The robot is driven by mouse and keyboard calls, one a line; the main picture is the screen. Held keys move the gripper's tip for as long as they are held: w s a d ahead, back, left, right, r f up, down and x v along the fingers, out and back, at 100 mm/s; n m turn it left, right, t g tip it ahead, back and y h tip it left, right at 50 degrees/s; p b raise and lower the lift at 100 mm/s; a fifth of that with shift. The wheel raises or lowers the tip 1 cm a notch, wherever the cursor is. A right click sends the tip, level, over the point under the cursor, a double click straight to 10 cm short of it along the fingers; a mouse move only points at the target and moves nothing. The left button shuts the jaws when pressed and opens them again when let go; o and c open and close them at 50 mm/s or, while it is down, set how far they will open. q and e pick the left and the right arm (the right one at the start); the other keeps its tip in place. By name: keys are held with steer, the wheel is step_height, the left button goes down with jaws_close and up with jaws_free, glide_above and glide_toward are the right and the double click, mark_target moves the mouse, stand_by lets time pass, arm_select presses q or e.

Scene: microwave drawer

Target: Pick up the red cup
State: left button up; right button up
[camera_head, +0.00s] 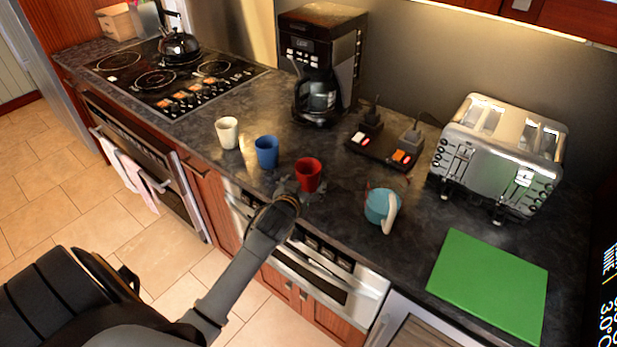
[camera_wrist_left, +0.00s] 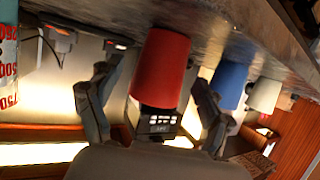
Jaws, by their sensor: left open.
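The red cup (camera_head: 308,175) stands upright on the dark counter, near its front edge. My left gripper (camera_head: 301,187) is at the cup, reaching in from the front. In the left wrist view, the red cup (camera_wrist_left: 161,68) lies between the two spread fingers of my left gripper (camera_wrist_left: 152,95), with a gap visible on each side. The fingers look open and not closed on the cup. My right gripper is not in view.
A blue cup (camera_head: 266,152) and a white cup (camera_head: 228,133) stand left of the red cup. A teal measuring jug (camera_head: 377,206) stands to the right. Behind are a coffee maker (camera_head: 318,60) and a power strip (camera_head: 383,150). A toaster (camera_head: 497,160) and green board (camera_head: 490,285) are farther right.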

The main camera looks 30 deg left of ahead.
mark_target(305, 182)
arm_select(q)
steer(key=shift+p+x, duration=0.6)
steer(key=shift+x, duration=1.8)
steer(key=shift+s+a, duration=0.15)
steer(key=c, duration=1.4)
